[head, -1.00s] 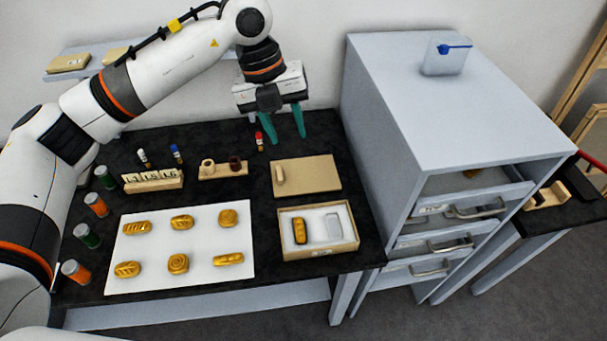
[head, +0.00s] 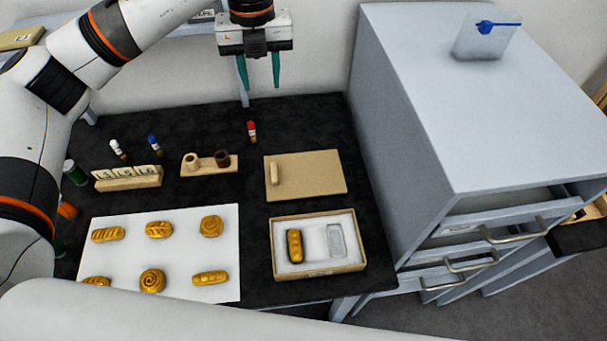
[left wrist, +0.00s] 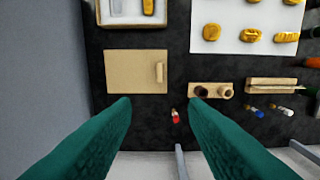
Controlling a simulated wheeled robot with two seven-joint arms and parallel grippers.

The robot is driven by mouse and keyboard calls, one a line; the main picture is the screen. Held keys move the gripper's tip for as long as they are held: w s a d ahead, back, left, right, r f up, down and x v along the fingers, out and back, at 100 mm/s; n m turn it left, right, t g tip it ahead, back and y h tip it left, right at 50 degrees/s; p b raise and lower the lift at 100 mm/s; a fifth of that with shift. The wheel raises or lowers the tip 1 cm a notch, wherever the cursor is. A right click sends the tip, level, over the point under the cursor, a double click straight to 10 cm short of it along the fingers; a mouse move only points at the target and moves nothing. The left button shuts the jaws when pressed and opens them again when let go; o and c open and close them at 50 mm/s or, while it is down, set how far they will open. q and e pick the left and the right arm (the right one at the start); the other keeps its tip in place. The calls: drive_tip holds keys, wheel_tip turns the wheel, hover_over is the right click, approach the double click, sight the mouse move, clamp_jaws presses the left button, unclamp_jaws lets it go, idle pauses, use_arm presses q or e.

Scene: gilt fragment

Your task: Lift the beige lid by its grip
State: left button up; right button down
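The beige lid (head: 312,176) lies flat on the black table, behind the open box (head: 318,267). Its small grip (head: 274,174) stands near the lid's left edge. In the left wrist view the lid (left wrist: 130,72) shows ahead of the fingers, with the grip (left wrist: 159,72) at its right side. My left gripper (head: 260,85) is open and empty, its green fingers pointing down above the table's back edge, behind the lid and apart from it. The fingers also show in the left wrist view (left wrist: 160,110), spread wide. My right gripper is not in view.
The box holds a gold piece (head: 293,246) and an empty recess. A white sheet (head: 180,250) with several gold pieces lies at left. A grey cabinet (head: 440,110) rises on the right.

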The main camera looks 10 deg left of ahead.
use_arm(q)
wheel_tip(320, 180, down, 4)
drive_tip(key=b, duration=1.4)
hover_over(274, 172)
drive_tip(key=f, duration=1.8)
drive_tip(key=shift+w+f, duration=0.25)
drive_tip(key=shift+f, duration=0.05)
drive_tip(key=f, duration=0.1)
drive_tip(key=f+p, duration=0.1)
drive_tip(key=f, duration=0.2)
drive_tip(key=shift+s, duration=0.25)
drive_tip(key=shift+f, duration=0.65)
clamp_jaws()
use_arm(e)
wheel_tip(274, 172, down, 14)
